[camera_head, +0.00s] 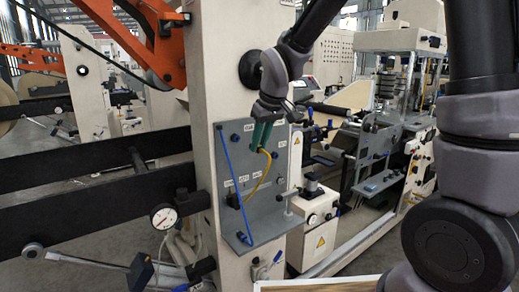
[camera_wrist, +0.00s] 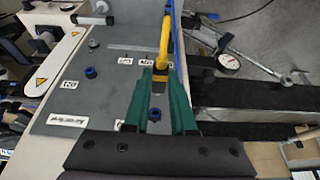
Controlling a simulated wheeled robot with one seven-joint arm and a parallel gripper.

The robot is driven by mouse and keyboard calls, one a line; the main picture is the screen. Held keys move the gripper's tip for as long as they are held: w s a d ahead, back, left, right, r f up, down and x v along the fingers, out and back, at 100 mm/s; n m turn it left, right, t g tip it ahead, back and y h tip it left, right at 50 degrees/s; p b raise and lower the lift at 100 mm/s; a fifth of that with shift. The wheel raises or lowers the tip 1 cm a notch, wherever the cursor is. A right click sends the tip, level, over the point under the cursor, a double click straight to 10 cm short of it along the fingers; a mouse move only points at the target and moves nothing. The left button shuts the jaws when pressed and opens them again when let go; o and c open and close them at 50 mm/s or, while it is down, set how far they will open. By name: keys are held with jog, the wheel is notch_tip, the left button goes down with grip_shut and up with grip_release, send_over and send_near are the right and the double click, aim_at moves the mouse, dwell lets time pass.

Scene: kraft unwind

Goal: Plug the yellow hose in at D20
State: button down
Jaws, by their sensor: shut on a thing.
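My gripper (camera_head: 261,138) has green fingers and is in front of the upper part of a grey panel (camera_head: 235,160). In the wrist view, my gripper (camera_wrist: 157,105) is shut on the end of the yellow hose (camera_wrist: 164,45), with a grey tip between the fingers. A blue port (camera_wrist: 154,115) shows between the fingers near that tip; I cannot tell whether they touch. The yellow hose (camera_head: 264,173) curves down to the lower part of the panel in the head view. The panel's labels are too small or turned to read surely, so I cannot pick out D20.
A blue hose (camera_head: 232,183) runs down the panel's left side. A pressure gauge (camera_head: 164,216) and black rails (camera_head: 90,173) are to the left. A white machine box (camera_head: 314,225) stands right of the panel.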

jog(key=shift+w+a, duration=0.55)
jog(key=shift+w, duration=0.25)
jog(key=shift+w+a, duration=0.55)
jog(key=shift+w, duration=0.3)
jog(key=shift+w+a, duration=0.55)
jog(key=shift+w, duration=0.25)
jog(key=shift+w+a, duration=0.6)
jog(key=shift+w, duration=0.3)
dwell(1.2)
jog(key=c, duration=0.7)
grip_release()
jog(key=shift+o, duration=0.2)
jog(key=v, duration=1)
jog(key=s+d+r+m, duration=0.3)
jog(key=s+d+r, duration=0.15)
jog(key=d, duration=0.45)
jog(key=s+d+m+t, duration=0.3)
jog(key=s+d+m, duration=0.5)
jog(key=s+d, duration=0.7)
jog(key=shift+s+d+r+h, duration=0.2)
jog(key=shift+d+r+h, duration=0.1)
jog(key=shift+d, duration=0.2)
